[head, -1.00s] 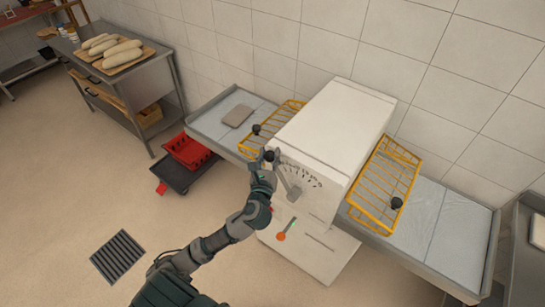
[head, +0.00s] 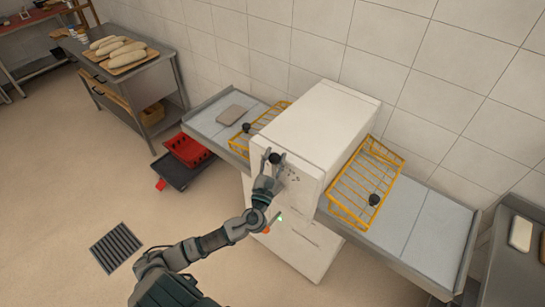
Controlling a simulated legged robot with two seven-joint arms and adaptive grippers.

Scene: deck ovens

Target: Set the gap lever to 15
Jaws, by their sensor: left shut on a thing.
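The dough sheeter (head: 318,130) is a white machine, and its gap lever is on the front face. The lever's black knob (head: 275,158) shows at the top of my left gripper (head: 273,169). That gripper is shut on the lever. My arm and gripper hide most of the lever's shaft and its pivot. A few dark scale marks (head: 293,177) show just right of the gripper, but the numbers are too small to read, so I cannot tell the setting. My right gripper is out of view.
Yellow wire guards (head: 366,182) flank the machine over its left and right side tables. An orange button (head: 267,230) and a small green light (head: 280,218) are low on the front. A red crate (head: 188,150) stands at the left. The floor in front is clear.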

